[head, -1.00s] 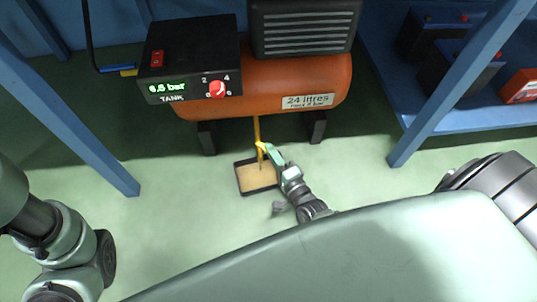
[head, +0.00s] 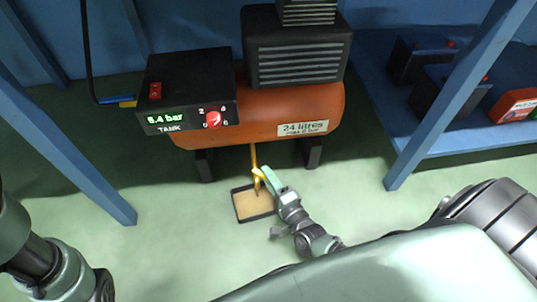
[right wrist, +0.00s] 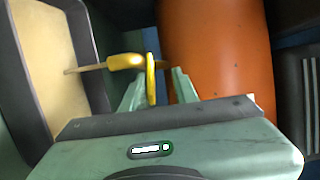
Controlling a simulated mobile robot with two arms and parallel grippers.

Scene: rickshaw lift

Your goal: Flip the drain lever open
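The yellow drain lever (head: 259,172) is on the yellow drain pipe (head: 254,154) under the orange tank (head: 290,105). In the right wrist view the lever (right wrist: 151,78) lies across the line of the pipe and its yellow nozzle (right wrist: 126,62). My right gripper (head: 268,178) is at the lever. In the wrist view its fingers (right wrist: 160,90) are apart, with the lever between them and a gap on the right side. Contact with the left finger is unclear. My left arm (head: 45,265) shows at the lower left; its gripper is out of view.
A shallow dark-rimmed tray (head: 240,217) lies on the floor below the drain. A black control box (head: 187,90) with a lit pressure display and red knob sits at the tank's left. Blue posts (head: 458,92) stand on both sides.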

